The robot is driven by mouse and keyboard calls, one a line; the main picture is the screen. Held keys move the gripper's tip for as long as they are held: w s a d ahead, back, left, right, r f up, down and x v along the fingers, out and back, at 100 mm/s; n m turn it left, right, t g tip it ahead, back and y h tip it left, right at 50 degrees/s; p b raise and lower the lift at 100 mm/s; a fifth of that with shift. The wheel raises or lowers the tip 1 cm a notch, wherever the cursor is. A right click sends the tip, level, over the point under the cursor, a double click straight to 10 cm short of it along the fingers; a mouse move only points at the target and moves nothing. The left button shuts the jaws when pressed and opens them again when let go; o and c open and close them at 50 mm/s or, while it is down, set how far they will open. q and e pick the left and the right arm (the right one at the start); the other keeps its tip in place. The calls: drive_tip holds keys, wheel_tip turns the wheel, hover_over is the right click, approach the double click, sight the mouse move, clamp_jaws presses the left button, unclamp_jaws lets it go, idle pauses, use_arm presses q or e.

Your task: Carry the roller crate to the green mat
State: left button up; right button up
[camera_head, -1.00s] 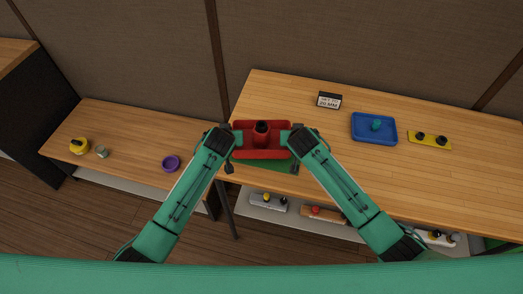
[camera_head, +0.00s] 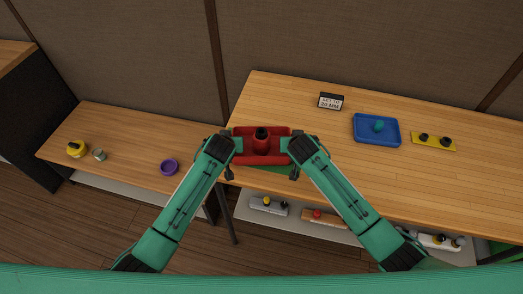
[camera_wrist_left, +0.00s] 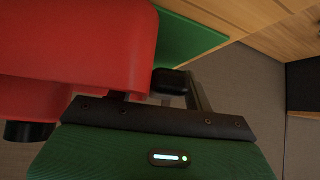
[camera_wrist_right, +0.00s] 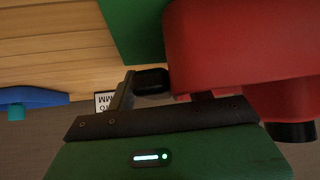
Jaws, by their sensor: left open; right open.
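The red roller crate (camera_head: 262,158) is in the middle of the head view, with a dark-topped red cylinder (camera_head: 261,141) in it. It is over the green mat (camera_head: 280,168), whose near strip shows below it; I cannot tell whether it rests fully on the mat. My left gripper (camera_head: 234,150) is open at the crate's left end, and my right gripper (camera_head: 289,150) is open at its right end. The wrist views show the crate's red wall (camera_wrist_left: 110,35) (camera_wrist_right: 230,45) close beside the fingers, with the mat (camera_wrist_left: 185,40) (camera_wrist_right: 135,30) behind. Contact is unclear.
A blue tray (camera_head: 362,139) with a teal thing, a yellow plate (camera_head: 433,142) and a small sign (camera_head: 330,101) stand on the table to the right. A lower table at left holds a purple ring (camera_head: 169,167) and a yellow object (camera_head: 76,149). A shelf below holds several items.

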use_arm(q)
drive_tip(key=shift+s, duration=0.1)
use_arm(e)
drive_tip(key=shift+s, duration=0.1)
use_arm(q)
drive_tip(key=v, duration=1.2)
use_arm(e)
drive_tip(key=v, duration=1.2)
